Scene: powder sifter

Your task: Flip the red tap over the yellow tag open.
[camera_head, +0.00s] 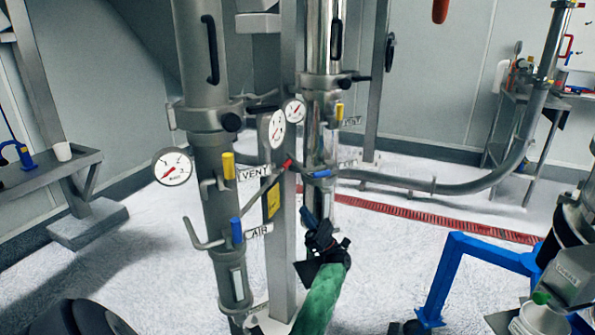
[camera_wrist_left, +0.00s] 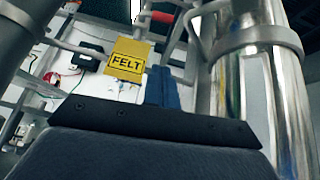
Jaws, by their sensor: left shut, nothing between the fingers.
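The yellow tag (camera_head: 273,200) is on the grey post between the two columns. In the left wrist view it reads FELT (camera_wrist_left: 126,61). The small red tap (camera_head: 287,164) is just above the tag, its handle slanting. A red handle end (camera_wrist_left: 162,17) also shows above and right of the tag in the wrist view. My left gripper (camera_head: 309,215) is right of and below the tap, apart from it, in front of the steel column. Its blue fingers (camera_wrist_left: 162,86) are together and empty. My right gripper is not in view.
Yellow-handled (camera_head: 228,166) and blue-handled (camera_head: 236,230) taps sit on the left column (camera_head: 204,75), by VENT and AIR labels. The steel column (camera_head: 323,40) stands close behind my left gripper. A blue frame (camera_head: 448,270) is at lower right. Dial gauges surround the post.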

